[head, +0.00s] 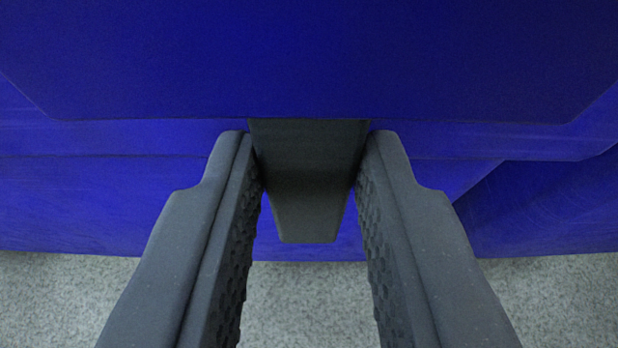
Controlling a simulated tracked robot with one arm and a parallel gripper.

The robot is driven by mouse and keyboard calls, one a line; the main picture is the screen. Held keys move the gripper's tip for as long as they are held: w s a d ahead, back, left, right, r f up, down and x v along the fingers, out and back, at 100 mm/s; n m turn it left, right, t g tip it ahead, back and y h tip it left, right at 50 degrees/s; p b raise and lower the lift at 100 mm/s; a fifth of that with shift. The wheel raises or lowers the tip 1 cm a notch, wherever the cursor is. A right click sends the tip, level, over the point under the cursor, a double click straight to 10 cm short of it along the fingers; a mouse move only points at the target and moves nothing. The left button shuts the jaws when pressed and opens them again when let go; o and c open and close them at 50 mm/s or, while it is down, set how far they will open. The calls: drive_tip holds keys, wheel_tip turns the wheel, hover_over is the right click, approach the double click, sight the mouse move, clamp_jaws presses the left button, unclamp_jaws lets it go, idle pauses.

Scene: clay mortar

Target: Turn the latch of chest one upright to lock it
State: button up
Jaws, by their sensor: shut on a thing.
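A blue chest (300,60) fills the upper part of the head view, close in front of me. A dark grey latch (308,190) sits on its front in the middle of the picture. It is wide at the top and narrows to a flat lower end, and it points down in the picture. My gripper (308,150) is shut on the latch, with one textured finger on its left side and one on its right. The fingertips touch the latch near its wide top end. No number on the chest shows.
Grey speckled floor (70,300) shows along the bottom of the picture, below the chest. A slanted blue face (545,210) of the chest shows at the right. No other object is in view.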

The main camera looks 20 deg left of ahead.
drive_tip(key=shift+d+f, duration=0.1)
drive_tip(key=shift+d, duration=0.05)
drive_tip(key=o, duration=0.9)
drive_tip(key=shift+o, duration=0.4)
drive_tip(key=p+v, duration=0.1)
drive_tip(key=v, duration=1.2)
drive_tip(key=shift+s+p, duration=0.35)
drive_tip(key=shift+p, duration=0.05)
